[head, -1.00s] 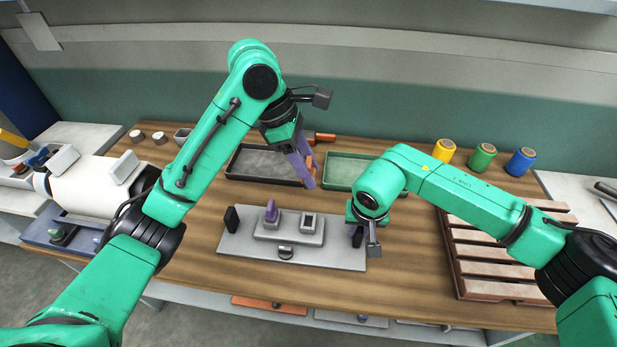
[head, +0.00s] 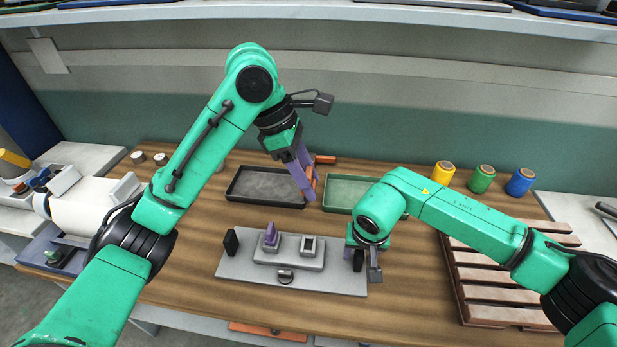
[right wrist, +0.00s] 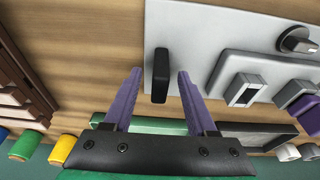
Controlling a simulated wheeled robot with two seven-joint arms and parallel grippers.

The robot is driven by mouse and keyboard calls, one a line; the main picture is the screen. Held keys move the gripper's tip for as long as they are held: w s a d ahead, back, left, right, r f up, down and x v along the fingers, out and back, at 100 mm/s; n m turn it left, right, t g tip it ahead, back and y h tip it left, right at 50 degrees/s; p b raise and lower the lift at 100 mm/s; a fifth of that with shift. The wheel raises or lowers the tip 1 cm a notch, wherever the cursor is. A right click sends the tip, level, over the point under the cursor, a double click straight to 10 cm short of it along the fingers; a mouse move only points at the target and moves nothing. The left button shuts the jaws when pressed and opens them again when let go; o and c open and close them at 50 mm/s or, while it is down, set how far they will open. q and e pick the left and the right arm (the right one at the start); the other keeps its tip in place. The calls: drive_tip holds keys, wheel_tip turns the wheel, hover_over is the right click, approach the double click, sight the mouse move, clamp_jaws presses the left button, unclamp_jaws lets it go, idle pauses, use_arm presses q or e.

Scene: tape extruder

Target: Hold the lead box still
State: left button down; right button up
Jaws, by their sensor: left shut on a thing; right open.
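A light grey base plate (head: 310,280) lies on the table with a black upright block at each end, the left one (head: 231,242) and the right one (head: 359,261). On it, a raised grey block (head: 268,256) carries a purple piece (head: 271,234) and a small hollow grey box (head: 308,246). I cannot tell for sure which part is the lead box. My right gripper (right wrist: 159,75) is open, its purple fingers on either side of the right black block, with gaps showing. My left gripper (head: 309,194) is shut on an orange piece (head: 314,177), mostly hidden, above the tray edge.
A black tray (head: 232,192) and a green tray (head: 332,207) stand behind the plate. Yellow (head: 444,174), green (head: 481,179) and blue (head: 520,182) spools stand at the back right. A slatted wooden rack (head: 490,286) is at right. The table front is clear.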

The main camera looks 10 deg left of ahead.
sight(309, 172)
use_arm(q)
drive_tip(key=shift+r+p, duration=2.3)
drive_tip(key=shift+r, duration=0.05)
use_arm(e)
drive_tip(key=w+v, duration=0.1)
drive_tip(key=v, duration=1.8)
drive_tip(key=shift+w+r, duration=0.35)
drive_tip(key=shift+r, duration=0.2)
use_arm(q)
drive_tip(key=shift+f, duration=0.1)
